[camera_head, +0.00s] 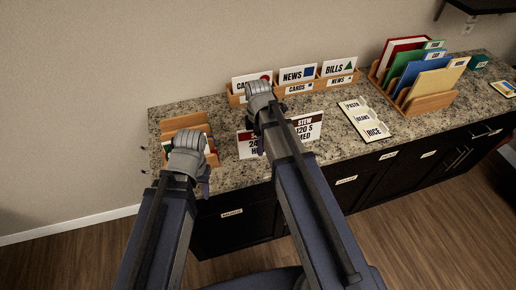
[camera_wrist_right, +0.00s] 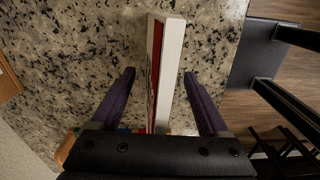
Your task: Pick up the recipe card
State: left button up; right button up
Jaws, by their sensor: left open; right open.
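Two white recipe cards with dark red top bands stand on the speckled counter. The right one (camera_head: 306,128) reads "STEW 120 S MED"; the left one (camera_head: 246,146) is partly hidden by my right arm. My right gripper (camera_head: 262,143) is over the left card, its fingers mostly hidden in the head view. In the right wrist view, my open right gripper (camera_wrist_right: 160,85) has one finger on each side of a white and red card (camera_wrist_right: 172,65), with gaps at both sides. My left gripper (camera_head: 204,180) is open near the counter's front left edge.
A wooden rack (camera_head: 180,122) stands behind my left gripper. A long wooden holder (camera_head: 298,90) with labelled cards is at the back. A pasta, beans and rice list (camera_head: 365,118) lies to the right, before a wooden file sorter (camera_head: 430,103). The counter front (camera_head: 345,160) is fairly clear.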

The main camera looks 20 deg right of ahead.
jog(key=shift+f, duration=0.15)
grip_shut()
dwell(0.6)
